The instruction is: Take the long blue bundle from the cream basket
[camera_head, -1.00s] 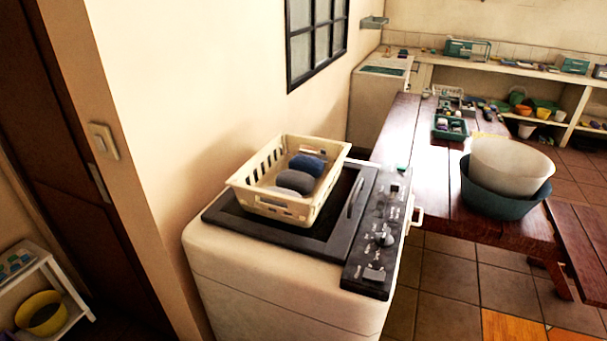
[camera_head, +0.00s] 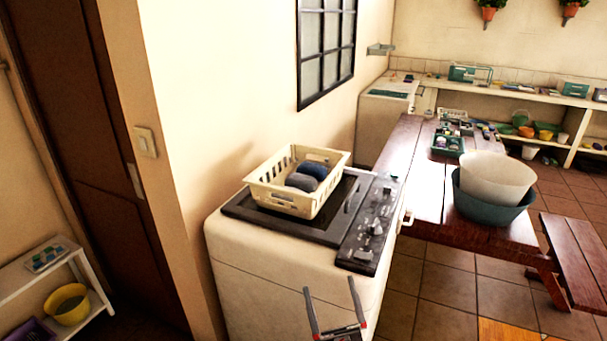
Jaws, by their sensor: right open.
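The cream basket (camera_head: 282,199) stands on the dark top of a white washing machine (camera_head: 262,276), near the wall. Inside it lie a long blue bundle (camera_head: 313,170) and a grey bundle (camera_head: 301,182) in front of it, side by side. The basket's near wall partly hides them. My right gripper (camera_head: 331,299) is at the bottom of the view, in front of the machine's front face. It is open and empty, its two fingers pointing up, apart from the basket and well below it. My left gripper is not in view.
A control panel with knobs (camera_head: 373,222) edges the machine's right side. A wooden table (camera_head: 428,192) stands beyond it, with a white bowl inside a teal bowl (camera_head: 487,209). A wall with a window is behind the basket. Tiled floor shows at right.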

